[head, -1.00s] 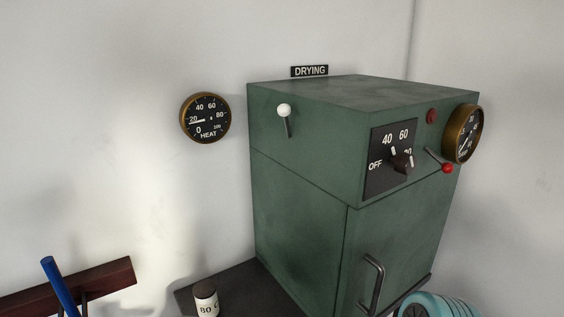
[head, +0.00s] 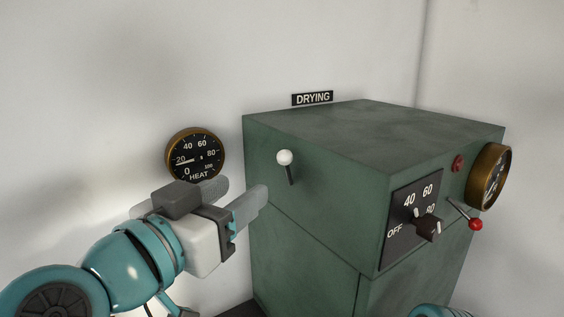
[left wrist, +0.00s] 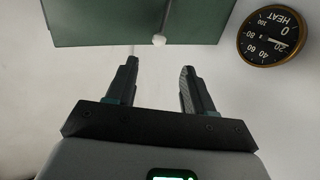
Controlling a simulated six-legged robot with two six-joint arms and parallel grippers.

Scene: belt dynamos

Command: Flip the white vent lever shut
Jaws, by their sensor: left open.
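The white vent lever (head: 285,158) is a white ball on a short dark stem on the left side of the green drying cabinet (head: 300,215). Its ball is at the top, with the stem below it. In the left wrist view the white ball (left wrist: 159,40) shows beyond the gap between the fingertips. My left gripper (head: 240,194) is open and empty, left of the lever and a little lower, apart from it. Its two fingers (left wrist: 157,70) point toward the cabinet in the left wrist view. My right gripper is not visible.
A round HEAT gauge (head: 195,154) hangs on the wall close behind my left gripper. The cabinet's front has a dark dial knob (head: 427,228), a red-tipped lever (head: 474,224), a red button (head: 458,163) and a brass gauge (head: 489,176). A DRYING sign (head: 312,98) is behind.

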